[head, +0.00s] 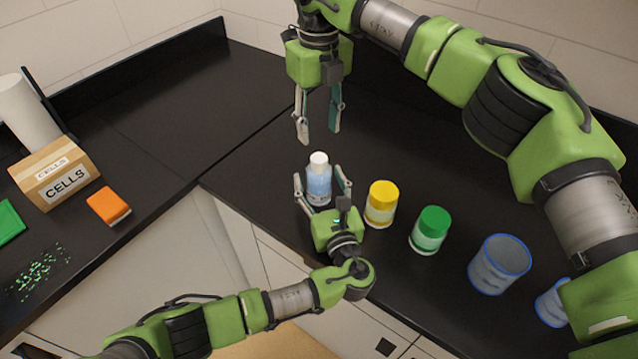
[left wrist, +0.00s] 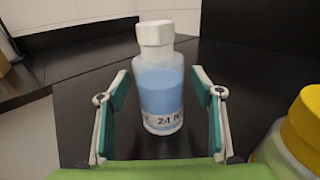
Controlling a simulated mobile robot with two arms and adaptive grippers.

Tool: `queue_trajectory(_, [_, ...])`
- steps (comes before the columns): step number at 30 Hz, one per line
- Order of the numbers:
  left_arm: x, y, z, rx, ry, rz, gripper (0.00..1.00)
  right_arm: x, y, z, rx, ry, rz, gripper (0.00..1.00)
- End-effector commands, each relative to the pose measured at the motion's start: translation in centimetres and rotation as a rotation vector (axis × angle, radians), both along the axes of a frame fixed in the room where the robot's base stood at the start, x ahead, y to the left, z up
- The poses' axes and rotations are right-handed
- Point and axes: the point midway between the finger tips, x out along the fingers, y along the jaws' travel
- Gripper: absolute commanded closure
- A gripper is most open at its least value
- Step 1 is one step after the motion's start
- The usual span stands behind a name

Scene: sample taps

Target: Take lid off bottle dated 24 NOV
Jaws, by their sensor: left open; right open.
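The bottle (head: 319,182) is clear with blue contents and a white lid (head: 318,158), and stands upright on the black counter. In the left wrist view the bottle (left wrist: 161,90) shows a label partly reading "24 N"; the rest of the date is cut off. Its white lid (left wrist: 155,33) is on. My left gripper (head: 322,184) is open, with its fingers on either side of the bottle; in the left wrist view the fingers (left wrist: 160,90) stand apart from it. My right gripper (head: 319,138) is open and empty, pointing down, above and behind the bottle.
A yellow-lidded jar (head: 381,205) stands close right of the bottle, then a green-lidded jar (head: 430,231) and a blue-rimmed clear container (head: 499,265). A cardboard "CELLS" box (head: 62,180) and an orange block (head: 108,205) are on the left counter. The counter behind the bottle is clear.

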Motion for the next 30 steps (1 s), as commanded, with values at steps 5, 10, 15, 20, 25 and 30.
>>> queue_trajectory(5, [-0.02, -0.03, 0.01, 0.0, 0.0, 0.0, 0.71, -0.01, 0.01, 0.0, 0.0, 0.0, 0.0, 0.59])
queue_trajectory(10, [-0.03, -0.03, 0.01, 0.0, 0.0, 0.0, 1.0, -0.01, 0.01, 0.0, 0.0, 0.0, 0.0, 0.59])
queue_trajectory(15, [-0.04, -0.03, 0.0, 0.0, 0.0, 0.0, 1.0, -0.01, 0.02, 0.0, 0.0, 0.0, -0.059, 0.59])
queue_trajectory(20, [-0.04, -0.03, -0.01, 0.0, 0.0, -0.001, 1.0, -0.03, 0.04, -0.01, 0.001, 0.0, -0.256, 0.59])
queue_trajectory(25, [-0.04, -0.03, -0.01, 0.0, 0.0, -0.001, 1.0, -0.02, 0.06, -0.01, 0.001, 0.0, -0.548, 0.59])
queue_trajectory(30, [-0.04, -0.03, -0.02, 0.0, 0.0, -0.001, 1.0, 0.0, 0.04, -0.02, 0.0, 0.0, -0.844, 0.59])
